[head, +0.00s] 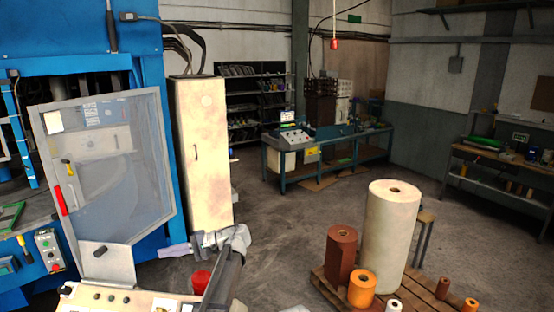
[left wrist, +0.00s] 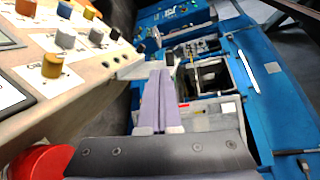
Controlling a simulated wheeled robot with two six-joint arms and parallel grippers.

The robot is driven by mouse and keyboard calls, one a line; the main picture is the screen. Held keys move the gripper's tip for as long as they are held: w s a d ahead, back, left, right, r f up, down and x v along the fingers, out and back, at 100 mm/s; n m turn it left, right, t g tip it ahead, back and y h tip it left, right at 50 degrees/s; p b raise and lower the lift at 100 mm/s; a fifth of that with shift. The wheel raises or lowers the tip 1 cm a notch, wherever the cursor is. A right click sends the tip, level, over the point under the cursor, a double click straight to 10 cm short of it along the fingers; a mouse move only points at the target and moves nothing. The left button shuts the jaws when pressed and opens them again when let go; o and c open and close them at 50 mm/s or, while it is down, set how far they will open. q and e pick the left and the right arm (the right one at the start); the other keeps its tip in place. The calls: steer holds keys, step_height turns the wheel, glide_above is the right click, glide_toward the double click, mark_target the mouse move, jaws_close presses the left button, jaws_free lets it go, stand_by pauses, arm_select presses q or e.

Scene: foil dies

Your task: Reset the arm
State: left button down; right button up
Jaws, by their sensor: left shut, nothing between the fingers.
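My left gripper (head: 164,252) shows low in the head view, pointing left, with pale lilac fingers. It is in the air in front of the blue press (head: 140,55) and right of the tilted control plate. In the left wrist view its two fingers (left wrist: 158,100) lie flat together, shut and empty. My left arm reaches up to it from the bottom of the head view. My right gripper is in neither view.
A control console (head: 130,301) with knobs and a red button (head: 200,281) is close below the left gripper. A mesh guard door (head: 110,165) and cream cabinet (head: 201,150) stand behind. Rolls, including a tall white one (head: 388,235), stand on a pallet. Mid-floor is clear.

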arm_select(q)
steer(key=s+d+f+t+h, duration=0.1)
steer(key=s+d+f+h, duration=0.2)
steer(key=s+f+h, duration=0.65)
steer(key=s+d+f+n+t+h, duration=0.1)
steer(key=s+d+f+t+h, duration=0.1)
steer(key=s+d+f+h, duration=0.65)
steer(key=s+d+f+m+y+b, duration=0.1)
steer(key=s+d+f+b, duration=0.2)
steer(key=d+f+b, duration=0.2)
steer(key=s+d+f+m+y+b, duration=0.1)
steer(key=s+d+f+b, duration=0.2)
steer(key=d+f+b, duration=0.2)
steer(key=s+d+f+m+g+y+b, duration=0.1)
steer(key=s+d+f+b, duration=0.2)
steer(key=f+b, duration=0.7)
steer(key=shift+d, duration=1.1)
